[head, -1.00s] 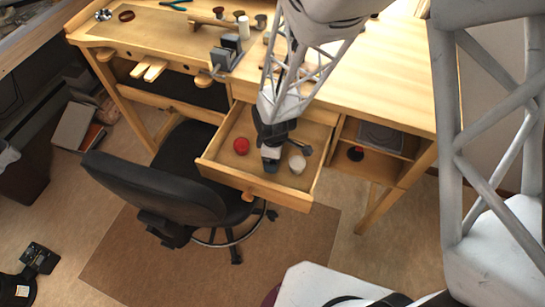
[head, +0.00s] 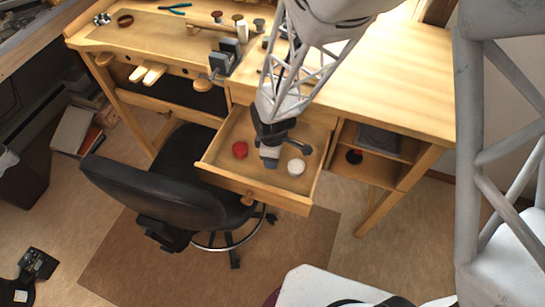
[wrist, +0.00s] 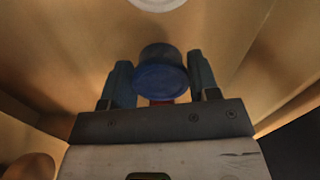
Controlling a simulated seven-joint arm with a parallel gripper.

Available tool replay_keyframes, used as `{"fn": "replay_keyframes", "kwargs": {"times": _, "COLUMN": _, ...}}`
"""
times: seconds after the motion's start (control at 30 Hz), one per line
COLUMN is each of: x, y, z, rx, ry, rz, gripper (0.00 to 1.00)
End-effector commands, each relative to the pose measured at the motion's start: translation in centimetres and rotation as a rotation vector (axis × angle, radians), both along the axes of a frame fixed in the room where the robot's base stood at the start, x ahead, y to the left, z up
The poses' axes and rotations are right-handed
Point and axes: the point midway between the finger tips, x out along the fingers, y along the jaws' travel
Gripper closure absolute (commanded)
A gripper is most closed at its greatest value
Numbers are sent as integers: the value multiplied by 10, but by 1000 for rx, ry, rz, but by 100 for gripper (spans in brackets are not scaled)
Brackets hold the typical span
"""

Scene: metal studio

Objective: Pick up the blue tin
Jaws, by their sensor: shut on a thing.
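The blue tin (wrist: 162,76) sits between the two fingers of my gripper (wrist: 161,84) in the wrist view, its round blue face toward the camera. My gripper is shut on it. In the head view my gripper (head: 269,158) points down over the open drawer (head: 228,180), between a red tin and a white tin. The blue tin cannot be made out clearly there, as the gripper hides it. Whether it touches the drawer floor cannot be told.
The red tin (head: 240,149) lies left of my gripper and the white tin (head: 296,167) to its right, both inside the drawer. The drawer walls surround them. A black chair (head: 160,190) stands close in front. The bench top (head: 375,75) holds tools at the left.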

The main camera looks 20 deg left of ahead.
Motion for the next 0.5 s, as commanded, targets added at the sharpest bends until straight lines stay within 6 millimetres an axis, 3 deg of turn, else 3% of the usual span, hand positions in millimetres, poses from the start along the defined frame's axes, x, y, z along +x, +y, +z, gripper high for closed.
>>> {"fn": "replay_keyframes", "kwargs": {"times": 0.5, "x": 0, "y": 0, "z": 66, "rx": 1, "ry": -1, "rz": 0, "gripper": 68}}
